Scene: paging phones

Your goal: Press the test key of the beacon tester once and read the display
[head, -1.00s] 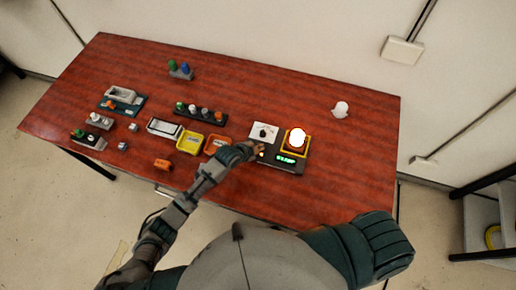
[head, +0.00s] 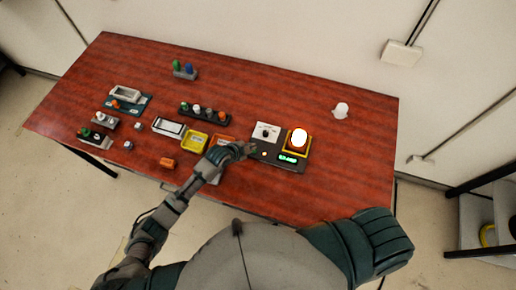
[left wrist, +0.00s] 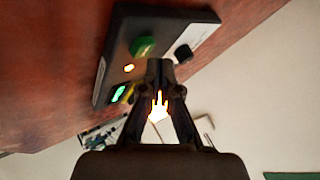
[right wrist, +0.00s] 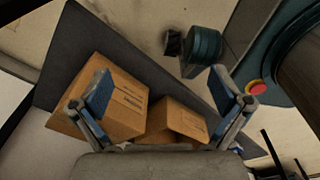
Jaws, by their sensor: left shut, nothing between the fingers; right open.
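The beacon tester (head: 275,161) is a dark box with a white dial panel (head: 266,132), a small lit orange lamp (head: 264,154) and a glowing green display (head: 289,157), its characters too small to read. My left gripper (head: 249,149) is shut and empty at the tester's left edge. The left wrist view shows its fingertips (left wrist: 160,66) close to a round green key (left wrist: 143,46); contact cannot be told. My right gripper (right wrist: 160,84) is open and empty, away from the tester.
A white piece (head: 341,110) stands at right. Cardboard boxes (right wrist: 120,105) show below my right gripper.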

